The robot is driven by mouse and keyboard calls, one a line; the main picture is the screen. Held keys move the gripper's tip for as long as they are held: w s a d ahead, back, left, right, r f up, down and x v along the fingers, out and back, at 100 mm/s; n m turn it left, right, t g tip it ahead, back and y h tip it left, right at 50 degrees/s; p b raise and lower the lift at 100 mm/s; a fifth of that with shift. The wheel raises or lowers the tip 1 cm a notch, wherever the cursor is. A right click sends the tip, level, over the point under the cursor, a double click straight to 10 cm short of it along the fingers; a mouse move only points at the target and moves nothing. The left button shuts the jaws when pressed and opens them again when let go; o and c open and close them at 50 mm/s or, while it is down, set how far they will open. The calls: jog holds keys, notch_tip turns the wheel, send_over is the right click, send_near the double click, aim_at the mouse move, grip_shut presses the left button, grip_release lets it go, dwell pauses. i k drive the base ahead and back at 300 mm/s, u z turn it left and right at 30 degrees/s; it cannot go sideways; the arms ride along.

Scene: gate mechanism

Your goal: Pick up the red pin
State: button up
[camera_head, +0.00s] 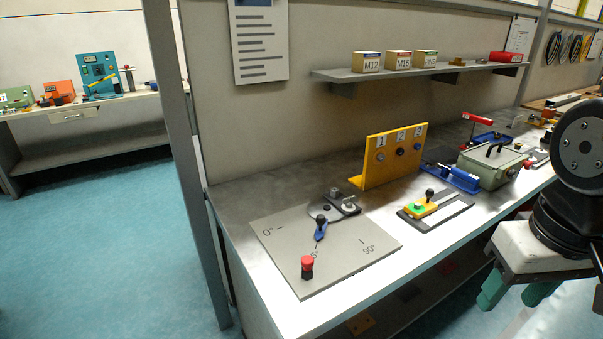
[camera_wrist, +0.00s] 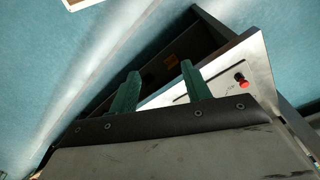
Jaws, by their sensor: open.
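The red pin (camera_head: 307,266) stands upright on the grey plate (camera_head: 290,284) near its front corner, close to the 45° and 90° marks. Its red head sits above a dark lower part. In the wrist view the red pin (camera_wrist: 242,82) is small, to the right of the fingers. My gripper (camera_head: 516,292) has green fingers and is at the right, out in front of the bench and well apart from the pin. In the wrist view my gripper (camera_wrist: 158,80) is open, with nothing between its fingers.
A blue lever with a black knob (camera_head: 321,228) stands on the plate behind the pin. A yellow numbered bracket (camera_head: 393,157), a black slide with a yellow-green block (camera_head: 420,207) and a green box (camera_head: 493,164) are farther right. The bench's left front (camera_head: 262,306) is clear.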

aim_at(307, 261)
jog(key=k, duration=1.1)
jog(key=u, duration=1.3)
jog(key=i, duration=1.5)
jog(key=z, duration=0.45)
